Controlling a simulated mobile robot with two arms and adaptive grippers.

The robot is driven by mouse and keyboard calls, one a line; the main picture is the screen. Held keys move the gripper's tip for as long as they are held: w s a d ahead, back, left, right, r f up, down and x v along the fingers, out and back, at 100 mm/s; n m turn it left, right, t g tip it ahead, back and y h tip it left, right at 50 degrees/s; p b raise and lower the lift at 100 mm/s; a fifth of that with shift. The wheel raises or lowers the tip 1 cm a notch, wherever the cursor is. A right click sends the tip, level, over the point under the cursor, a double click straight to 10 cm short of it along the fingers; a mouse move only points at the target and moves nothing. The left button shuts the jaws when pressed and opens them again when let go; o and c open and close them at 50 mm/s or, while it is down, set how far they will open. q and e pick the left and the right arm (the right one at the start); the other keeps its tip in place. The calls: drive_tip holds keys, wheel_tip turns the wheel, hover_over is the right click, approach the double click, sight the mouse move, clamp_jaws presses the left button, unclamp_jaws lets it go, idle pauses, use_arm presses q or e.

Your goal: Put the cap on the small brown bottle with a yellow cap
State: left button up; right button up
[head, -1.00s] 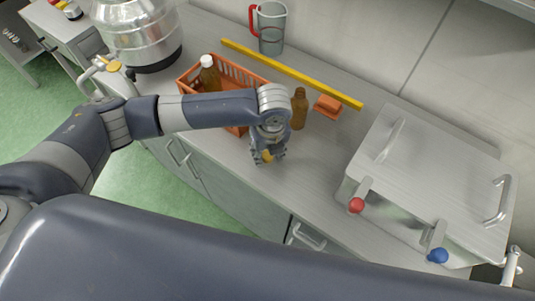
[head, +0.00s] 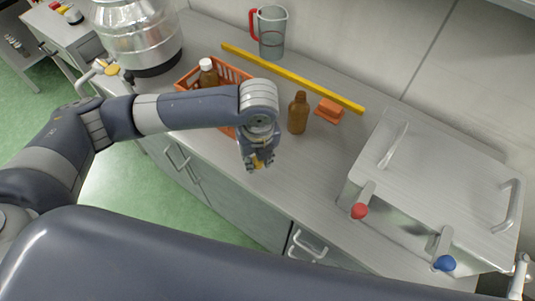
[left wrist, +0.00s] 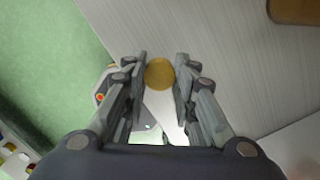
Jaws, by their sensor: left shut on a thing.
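The small brown bottle (head: 298,117) stands upright and uncapped on the grey counter. My left gripper (head: 258,165) is in front and left of it, apart from it, pointing down near the counter's front edge. It is shut on the yellow cap (head: 257,160), mostly hidden by the fingers in the head view. In the left wrist view the cap (left wrist: 160,73) shows as a round yellow disc between the fingertips (left wrist: 161,80). A brown shape at that view's top right is cut off. My right gripper is not in view.
An orange crate (head: 240,75) holding a white-capped brown bottle (head: 207,76) stands partly behind my left arm. An orange block (head: 328,110) and a yellow bar (head: 290,77) lie behind the bottle. A steel box (head: 435,170) stands right. A clear jug (head: 271,33) is at the back.

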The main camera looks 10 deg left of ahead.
use_arm(q)
drive_tip(key=s+a+r+b, duration=0.1)
drive_tip(key=s+a+b, duration=0.1)
drive_tip(key=s+a, duration=0.5)
drive_tip(key=s, duration=0.3)
drive_tip(key=shift+a, duration=0.15)
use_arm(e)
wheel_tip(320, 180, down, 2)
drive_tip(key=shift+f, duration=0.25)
use_arm(q)
drive_tip(key=shift+r, duration=0.1)
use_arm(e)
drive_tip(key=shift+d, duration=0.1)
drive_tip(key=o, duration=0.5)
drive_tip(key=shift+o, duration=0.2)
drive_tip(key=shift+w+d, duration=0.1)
